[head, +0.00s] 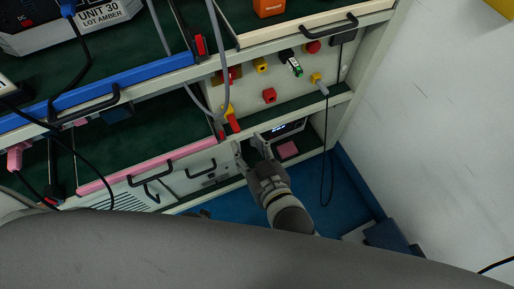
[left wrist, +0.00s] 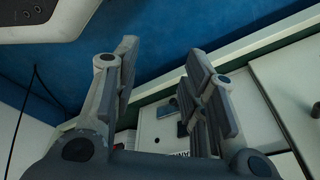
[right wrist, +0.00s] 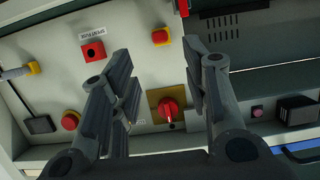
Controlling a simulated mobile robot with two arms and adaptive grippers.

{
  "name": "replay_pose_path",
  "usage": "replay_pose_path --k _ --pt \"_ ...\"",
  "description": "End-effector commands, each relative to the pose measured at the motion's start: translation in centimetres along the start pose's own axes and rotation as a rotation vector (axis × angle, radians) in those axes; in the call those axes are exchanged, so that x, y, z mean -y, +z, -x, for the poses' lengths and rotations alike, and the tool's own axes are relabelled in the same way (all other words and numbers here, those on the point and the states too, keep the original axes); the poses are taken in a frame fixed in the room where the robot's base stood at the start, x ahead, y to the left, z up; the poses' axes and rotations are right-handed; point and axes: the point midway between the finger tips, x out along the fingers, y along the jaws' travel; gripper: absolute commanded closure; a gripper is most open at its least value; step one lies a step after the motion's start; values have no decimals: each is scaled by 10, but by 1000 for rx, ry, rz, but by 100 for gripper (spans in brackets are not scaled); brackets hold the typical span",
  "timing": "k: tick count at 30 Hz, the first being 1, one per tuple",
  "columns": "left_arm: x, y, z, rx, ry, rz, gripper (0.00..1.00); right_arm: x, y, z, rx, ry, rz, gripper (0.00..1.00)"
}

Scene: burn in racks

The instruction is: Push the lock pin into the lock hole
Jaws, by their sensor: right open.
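The pale control panel carries a red rotary knob on a yellow plate (right wrist: 168,106); in the right wrist view it shows between my right fingers. I cannot make out the lock hole on it. No separate lock pin can be told for sure; a small green and black piece (head: 294,66) on the panel in the head view may be part of the lock. My right gripper (head: 250,146) is open and empty, below the panel at the lower shelf edge; its spread fingers also show in the right wrist view (right wrist: 158,70). My left gripper (left wrist: 162,62) is open and empty.
A pink-edged shelf (head: 150,166) lies left.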

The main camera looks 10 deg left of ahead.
Motion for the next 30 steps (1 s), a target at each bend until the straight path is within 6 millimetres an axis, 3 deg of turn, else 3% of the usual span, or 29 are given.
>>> replay_pose_path --k 18,30 --pt "3 -39 44 -34 -4 6 60 0 1 -93 -1 1 0 57" --pt "3 -44 54 -38 -5 7 60 0 0 -105 1 1 0 57"
